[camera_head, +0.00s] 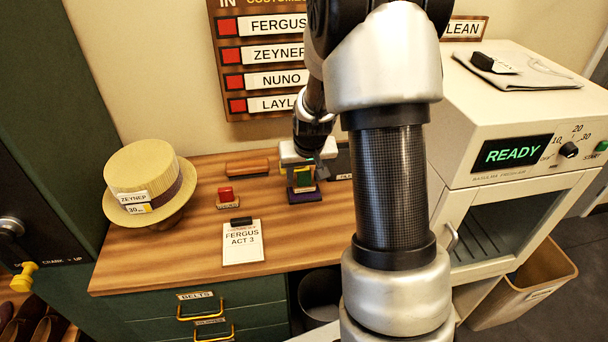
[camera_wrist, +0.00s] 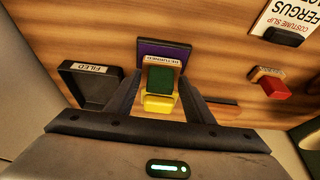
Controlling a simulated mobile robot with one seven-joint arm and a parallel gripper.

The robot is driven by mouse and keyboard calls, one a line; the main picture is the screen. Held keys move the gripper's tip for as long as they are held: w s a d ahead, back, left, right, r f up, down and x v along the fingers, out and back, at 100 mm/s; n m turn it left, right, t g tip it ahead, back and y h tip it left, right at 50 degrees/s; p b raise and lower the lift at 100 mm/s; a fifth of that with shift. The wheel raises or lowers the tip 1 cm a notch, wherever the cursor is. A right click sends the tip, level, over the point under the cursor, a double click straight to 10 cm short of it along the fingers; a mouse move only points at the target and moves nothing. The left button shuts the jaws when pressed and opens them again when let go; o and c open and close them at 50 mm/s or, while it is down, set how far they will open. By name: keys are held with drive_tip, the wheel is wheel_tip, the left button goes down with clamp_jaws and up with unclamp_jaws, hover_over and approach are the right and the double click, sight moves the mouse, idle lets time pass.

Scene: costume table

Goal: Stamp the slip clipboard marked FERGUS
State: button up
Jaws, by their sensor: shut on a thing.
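The FERGUS ACT 3 clipboard (camera_head: 242,248), a white slip under a black clip, lies flat near the table's front edge. It also shows partly at the top right of the wrist view (camera_wrist: 295,18). My gripper (camera_wrist: 161,88) points down at the back of the table, right of the clipboard in the head view. It is shut on a green-and-yellow stamp (camera_wrist: 161,80). A red stamp (camera_head: 226,193) stands just behind the clipboard and shows in the wrist view (camera_wrist: 274,88).
A straw hat (camera_head: 143,175) tagged ZEYNEP sits at the left. A brown block-like object (camera_head: 247,167) lies at the back. A black FILED tray (camera_wrist: 92,88) is beside the purple holder. A cream machine (camera_head: 510,130) reading READY stands right. Table between stamps and clipboard is clear.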

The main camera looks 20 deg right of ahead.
drive_tip(key=shift+f+b, duration=0.45)
idle(1.5)
drive_tip(key=shift+r, duration=0.1)
drive_tip(key=shift+r+p, duration=2.25)
drive_tip(key=shift+r, duration=1.25)
